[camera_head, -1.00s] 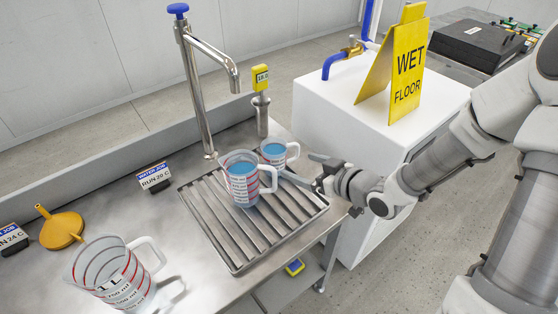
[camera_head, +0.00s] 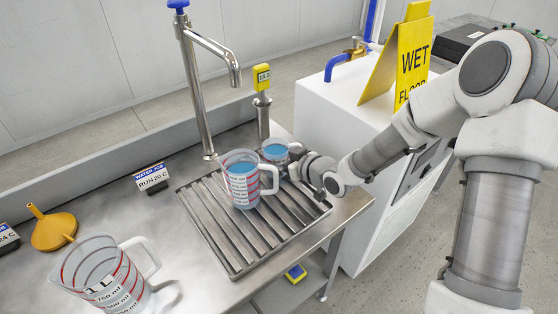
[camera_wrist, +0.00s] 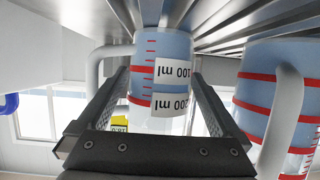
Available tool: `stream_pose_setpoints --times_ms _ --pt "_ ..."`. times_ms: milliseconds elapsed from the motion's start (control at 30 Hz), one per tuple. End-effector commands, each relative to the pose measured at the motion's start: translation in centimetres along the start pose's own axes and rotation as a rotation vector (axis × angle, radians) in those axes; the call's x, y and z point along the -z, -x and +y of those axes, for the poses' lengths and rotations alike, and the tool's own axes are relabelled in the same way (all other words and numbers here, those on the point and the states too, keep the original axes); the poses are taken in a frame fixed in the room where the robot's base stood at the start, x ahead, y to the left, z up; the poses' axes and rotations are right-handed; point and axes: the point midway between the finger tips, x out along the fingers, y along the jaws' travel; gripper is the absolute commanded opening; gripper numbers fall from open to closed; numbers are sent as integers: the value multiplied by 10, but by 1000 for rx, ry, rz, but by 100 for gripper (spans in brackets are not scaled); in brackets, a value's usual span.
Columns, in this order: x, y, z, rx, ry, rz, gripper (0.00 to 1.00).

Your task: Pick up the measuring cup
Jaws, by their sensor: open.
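Three clear measuring cups show in the head view. A small one with blue liquid (camera_head: 274,151) stands at the back of the drain grate. A larger one with blue liquid and red bands (camera_head: 241,185) stands in front of it, its handle to the right. A large 1 L cup (camera_head: 100,280), seemingly empty, stands at the front left. My gripper (camera_head: 296,162) is at the right side of the small cup. In the wrist view, upside down, my open gripper (camera_wrist: 160,80) has the small cup (camera_wrist: 163,60) between its fingers; contact is unclear. The larger cup (camera_wrist: 280,95) is close beside one finger.
A faucet (camera_head: 198,95) and a yellow gauge on a post (camera_head: 262,80) rise behind the metal grate (camera_head: 225,235). A yellow funnel (camera_head: 53,230) and a "RUN 26 C" label (camera_head: 151,177) are at left. A wet floor sign (camera_head: 412,58) stands on the white cabinet (camera_head: 330,125).

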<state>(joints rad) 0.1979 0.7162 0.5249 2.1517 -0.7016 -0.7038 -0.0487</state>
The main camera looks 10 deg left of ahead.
Motion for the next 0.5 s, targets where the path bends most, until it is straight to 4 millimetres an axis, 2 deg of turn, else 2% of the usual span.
stream_pose_setpoints --times_ms 133,500 --pt "0 0 0 0 0 0 100" --pt "0 1 0 0 1 0 33"
